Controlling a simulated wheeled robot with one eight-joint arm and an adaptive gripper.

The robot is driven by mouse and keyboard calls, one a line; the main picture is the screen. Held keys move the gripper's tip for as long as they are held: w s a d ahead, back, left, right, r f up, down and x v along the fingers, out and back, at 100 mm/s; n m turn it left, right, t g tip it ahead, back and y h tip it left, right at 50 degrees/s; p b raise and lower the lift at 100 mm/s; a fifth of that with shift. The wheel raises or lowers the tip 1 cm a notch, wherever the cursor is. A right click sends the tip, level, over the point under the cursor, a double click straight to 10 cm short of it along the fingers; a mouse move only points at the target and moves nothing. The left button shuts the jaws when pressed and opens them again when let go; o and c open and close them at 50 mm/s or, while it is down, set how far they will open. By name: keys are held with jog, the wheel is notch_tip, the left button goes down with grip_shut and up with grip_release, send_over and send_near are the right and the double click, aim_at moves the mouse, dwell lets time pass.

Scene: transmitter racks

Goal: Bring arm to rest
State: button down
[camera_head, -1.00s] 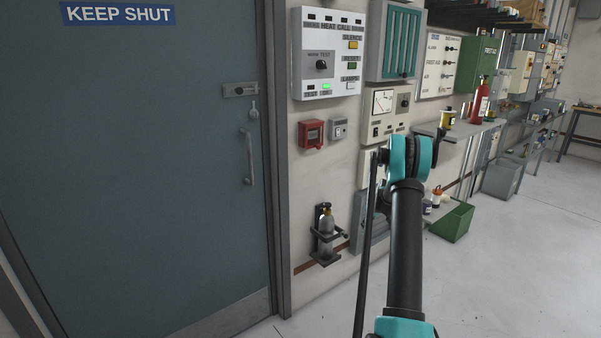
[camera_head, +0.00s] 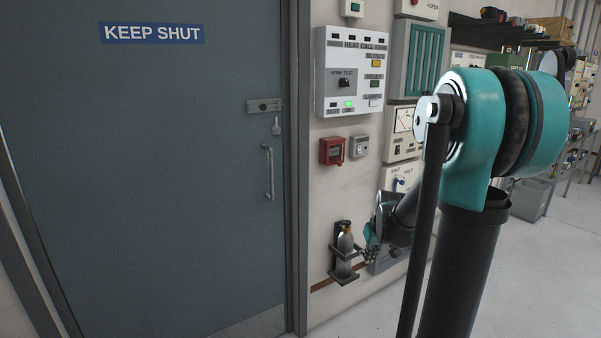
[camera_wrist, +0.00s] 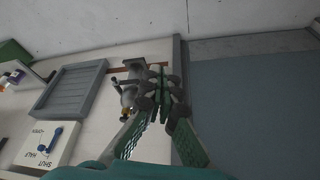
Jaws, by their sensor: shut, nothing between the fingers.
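My arm rises large at the right of the head view, with its dark link and teal joint close to the camera. My gripper (camera_head: 371,243) shows beyond it, low by the wall and just right of the bottle in its bracket. In the wrist view my gripper (camera_wrist: 163,85) has its fingertips together, with nothing seen between them. The bottle (camera_wrist: 128,98) is right beside the fingers there; I cannot tell whether they touch. The bottle (camera_head: 345,241) stands upright in a black wall bracket (camera_head: 343,265) in the head view.
A grey door (camera_head: 140,180) marked KEEP SHUT fills the left. The alarm panel (camera_head: 349,75) and a red call box (camera_head: 332,151) are on the wall. A grey louvred panel (camera_wrist: 70,88) and a SHUT/HALF switch plate (camera_wrist: 45,146) lie near my gripper. Floor (camera_head: 560,250) is clear at right.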

jog(key=s+a+f+m, duration=0.1)
jog(key=s+f, duration=0.1)
jog(key=s, duration=0.8)
jog(key=s+a+f, duration=0.1)
jog(key=s+a, duration=0.1)
jog(key=s, duration=0.8)
jog(key=shift+s+f+m+h, duration=0.3)
jog(key=shift+s+f+m, duration=0.1)
jog(key=shift+a, duration=0.1)
